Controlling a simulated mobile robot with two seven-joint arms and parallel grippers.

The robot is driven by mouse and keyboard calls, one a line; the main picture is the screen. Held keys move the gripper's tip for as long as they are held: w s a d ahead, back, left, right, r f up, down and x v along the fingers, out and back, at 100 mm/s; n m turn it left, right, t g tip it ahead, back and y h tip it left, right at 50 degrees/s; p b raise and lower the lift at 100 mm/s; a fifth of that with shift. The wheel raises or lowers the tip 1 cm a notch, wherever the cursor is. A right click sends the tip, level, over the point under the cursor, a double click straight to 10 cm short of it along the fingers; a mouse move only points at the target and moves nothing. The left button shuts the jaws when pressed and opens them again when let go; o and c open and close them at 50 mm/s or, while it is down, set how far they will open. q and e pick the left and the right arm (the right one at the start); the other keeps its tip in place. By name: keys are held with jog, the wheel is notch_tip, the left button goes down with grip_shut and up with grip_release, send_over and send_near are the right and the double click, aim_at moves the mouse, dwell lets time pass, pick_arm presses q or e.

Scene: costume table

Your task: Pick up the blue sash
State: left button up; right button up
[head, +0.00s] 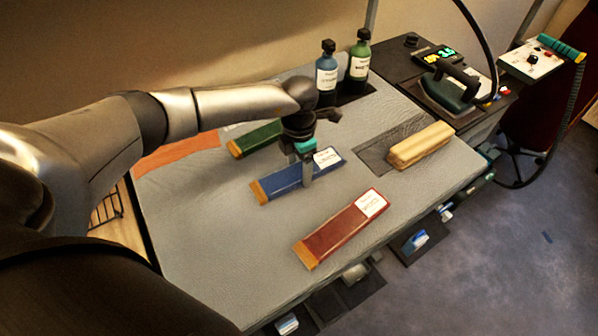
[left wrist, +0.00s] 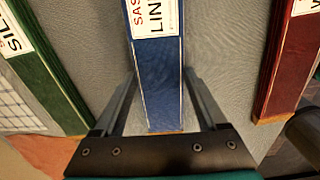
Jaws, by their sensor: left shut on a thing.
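The blue sash (head: 285,182) is a long flat blue bar with a white label and an orange end, lying on the grey table mat. My left gripper (head: 307,175) is over its middle, pointing down, with its fingers on either side of the sash. In the left wrist view the blue sash (left wrist: 158,75) runs between the two fingers of the gripper (left wrist: 160,95). The gripper is shut on it. The sash appears to lie on the mat still. My right gripper is not in view.
A green sash (head: 255,138) lies behind and a red sash (head: 340,230) in front. A tan block (head: 420,146) is at right. A blue bottle (head: 326,75) and a green bottle (head: 360,57) stand at the back. An iron (head: 447,88) is at the back right.

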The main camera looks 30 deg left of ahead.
aim_at(299, 171)
pick_arm(q)
jog(key=c, duration=0.4)
jog(key=shift+r, duration=0.1)
notch_tip(299, 171, up, 20)
jog(key=shift+f+p, duration=0.1)
jog(key=shift+p, duration=0.3)
